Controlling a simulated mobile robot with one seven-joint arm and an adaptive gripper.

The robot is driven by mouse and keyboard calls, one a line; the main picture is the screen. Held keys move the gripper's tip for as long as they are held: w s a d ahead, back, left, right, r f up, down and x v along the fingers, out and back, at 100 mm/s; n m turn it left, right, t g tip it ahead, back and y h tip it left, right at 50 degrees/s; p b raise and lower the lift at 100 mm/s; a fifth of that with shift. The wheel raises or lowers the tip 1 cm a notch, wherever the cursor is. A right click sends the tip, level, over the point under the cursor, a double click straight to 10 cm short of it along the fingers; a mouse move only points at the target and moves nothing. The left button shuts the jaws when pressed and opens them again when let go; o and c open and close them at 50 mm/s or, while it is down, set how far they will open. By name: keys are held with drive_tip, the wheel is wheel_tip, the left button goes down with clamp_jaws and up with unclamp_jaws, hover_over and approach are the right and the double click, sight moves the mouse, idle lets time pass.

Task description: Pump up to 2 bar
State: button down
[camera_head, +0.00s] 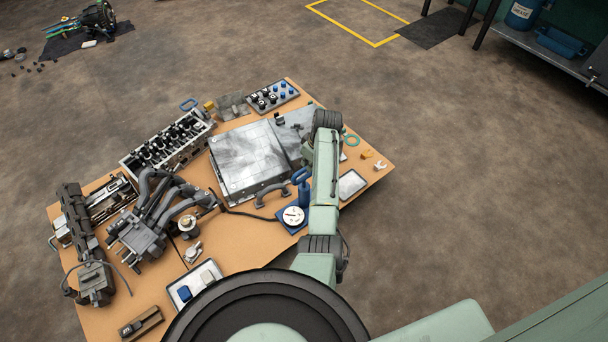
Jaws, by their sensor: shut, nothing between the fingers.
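A blue hand pump (304,196) stands on the tan work table, just left of my arm, with a looped blue handle at its top. A round white gauge (293,216) with a small red mark sits at its blue base. I cannot read its pressure. A dark hose (245,213) runs left from the pump area towards the grey pipework. My pale green arm reaches over the table beside the pump and covers part of the area to its right. My gripper's fingers are hidden behind the arm.
The table (240,256) also carries a cylinder head (168,143), a manifold (140,238), a large metal case (248,160), a grey handle (272,193) and a tray (195,284) with blue and white pieces. Bare table shows in front of the pump. Open floor surrounds the table.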

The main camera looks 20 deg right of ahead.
drive_tip(key=shift+b+x, duration=0.85)
drive_tip(key=shift+x, duration=0.45)
drive_tip(key=shift+f, duration=0.15)
drive_tip(key=b+x, duration=0.1)
drive_tip(key=x, duration=0.1)
drive_tip(key=s+b+x, duration=0.1)
drive_tip(key=b+x, duration=0.1)
drive_tip(key=shift+d+f, duration=0.15)
drive_tip(key=shift+f, duration=0.25)
drive_tip(key=shift+s+d+r+p, duration=0.1)
drive_tip(key=shift+r+p, duration=0.2)
drive_tip(key=shift+r, duration=0.05)
drive_tip(key=s+r+p, duration=0.1)
drive_tip(key=s+p, duration=0.1)
drive_tip(key=w+a+r+v, duration=0.1)
drive_tip(key=w+v, duration=0.1)
drive_tip(key=v, duration=0.9)
hover_over(305, 179)
drive_tip(key=s+d, duration=0.4)
drive_tip(key=s, duration=0.2)
drive_tip(key=shift+w+a+f, duration=0.15)
drive_tip(key=shift+w+a, duration=0.05)
drive_tip(key=shift+f+p, duration=0.15)
drive_tip(key=shift+p, duration=0.25)
